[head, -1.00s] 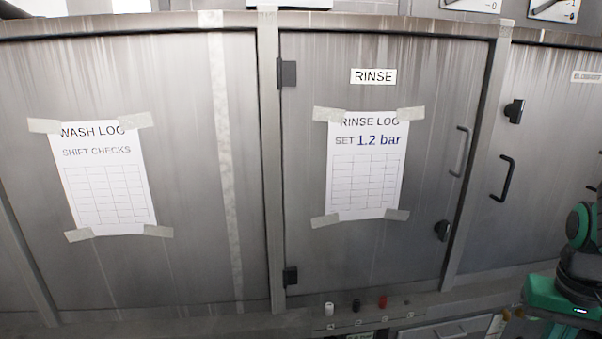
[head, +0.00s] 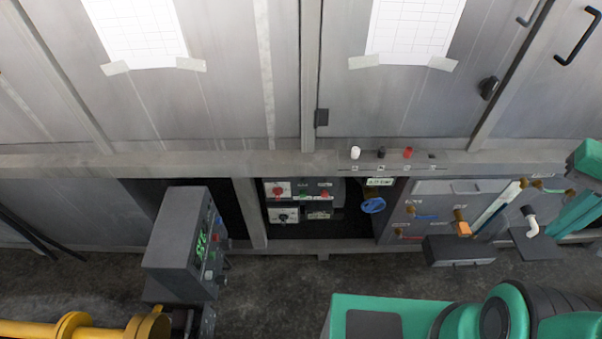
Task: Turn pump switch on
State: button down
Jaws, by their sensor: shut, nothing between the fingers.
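The pump switch cannot be singled out because the labels are too small to read. A low control panel (head: 270,203) sits in the dark recess under the rinse door. It carries a red rotary knob (head: 278,190), a green button (head: 303,195), a red button (head: 324,196) and a black rotary knob (head: 283,217). A row of white (head: 355,153), black (head: 381,152) and red (head: 407,153) knobs or buttons stands on the ledge above.
A dark console (head: 180,238) with green digits stands on the floor at left. A yellow pipe (head: 70,326) lies at bottom left. Bare floor (head: 270,275) fronts the panel.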

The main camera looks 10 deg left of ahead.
aim_at(277, 191)
jog(key=k, duration=1.25)
jog(key=z, duration=0.1)
jog(key=i, duration=0.8)
jog(key=z, duration=0.15)
